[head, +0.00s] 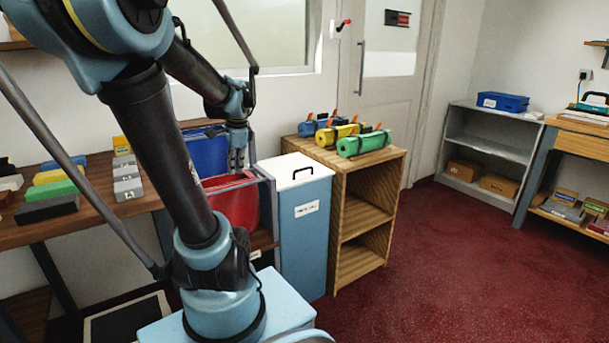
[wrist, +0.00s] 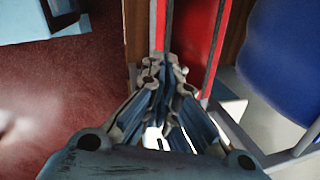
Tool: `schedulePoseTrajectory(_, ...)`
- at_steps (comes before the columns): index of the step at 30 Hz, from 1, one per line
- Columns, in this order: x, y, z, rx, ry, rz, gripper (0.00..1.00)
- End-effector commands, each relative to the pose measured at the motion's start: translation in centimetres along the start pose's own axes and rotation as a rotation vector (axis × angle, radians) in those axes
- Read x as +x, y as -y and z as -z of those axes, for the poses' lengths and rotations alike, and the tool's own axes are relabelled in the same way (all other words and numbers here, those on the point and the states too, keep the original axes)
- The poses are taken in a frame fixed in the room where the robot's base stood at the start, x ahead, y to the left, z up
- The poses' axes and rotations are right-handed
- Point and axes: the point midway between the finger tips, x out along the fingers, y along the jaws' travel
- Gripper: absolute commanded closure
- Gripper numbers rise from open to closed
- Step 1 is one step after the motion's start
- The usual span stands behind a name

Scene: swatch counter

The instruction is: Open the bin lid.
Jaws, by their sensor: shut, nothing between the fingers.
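The bin (head: 306,230) is a tall light-blue box with a white label on its front. The bin lid cannot be made out in the wrist view.
A rack with a red panel (head: 234,203) and a blue panel (head: 206,155) stands just left of the bin. A wooden shelf unit (head: 366,198) with rolled mats, one green (head: 363,144), stands to the right. The red floor (head: 440,270) at the front right is clear.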

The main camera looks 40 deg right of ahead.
Motion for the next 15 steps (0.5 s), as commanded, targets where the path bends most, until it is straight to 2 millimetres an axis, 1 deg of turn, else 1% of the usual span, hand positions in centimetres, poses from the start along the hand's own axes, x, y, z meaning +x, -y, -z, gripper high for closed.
schedulePoseTrajectory(1, -0.2, 0.9, 2.0, 0.1, -0.001, 0.006, 1.0)
schedulePoseTrajectory(5, -0.6, 2.6, 6.6, 0.357, 0.002, 0.019, 1.0)
schedulePoseTrajectory(6, -0.7, 3.0, 8.1, 0.436, 0.003, 0.024, 1.0)
schedulePoseTrajectory(8, -0.9, 3.5, 10.5, 0.555, 0.005, 0.032, 1.0)
schedulePoseTrajectory(9, -0.9, 3.7, 12.1, 0.633, 0.007, 0.036, 1.0)
schedulePoseTrajectory(10, -1.0, 3.9, 13.3, 0.692, 0.008, 0.04, 1.0)
schedulePoseTrajectory(15, -1.2, 4.0, 20.4, 1.017, 0.02, 0.063, 1.0)
